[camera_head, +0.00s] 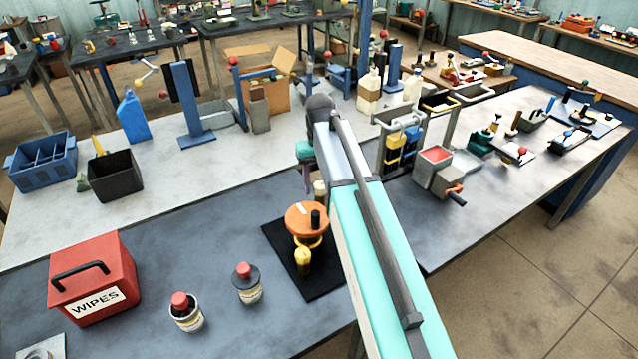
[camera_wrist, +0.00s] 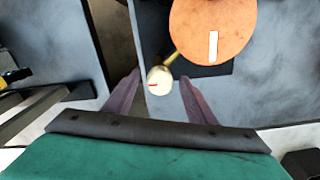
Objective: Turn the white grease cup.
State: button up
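The white grease cup (camera_wrist: 159,80) is small and round with a red mark on top. In the head view the pale cup (camera_head: 320,188) shows beside my arm, partly hidden, behind the orange disc (camera_head: 300,222). In the wrist view a yellow stem joins the cup to the side of the orange disc (camera_wrist: 205,28), which has a white stripe. My gripper (camera_wrist: 159,78) is open, with one finger on each side of the cup and gaps between. In the head view my gripper (camera_head: 308,182) points down above the cup. I cannot tell the exact height gap.
The orange disc's device stands on a black mat (camera_head: 318,285), with a yellow part (camera_head: 303,262) in front. Two red-capped pots (camera_head: 186,315) (camera_head: 248,286) and a red wipes box (camera_head: 95,280) stand left. A grey box with a crank (camera_head: 440,175) stands right of my arm.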

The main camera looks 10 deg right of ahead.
aim_at(320, 184)
jog(key=shift+r, duration=0.1)
notch_tip(320, 184, up, 14)
jog(key=p, duration=0.7)
jog(key=shift+f, duration=0.2)
dwell(0.8)
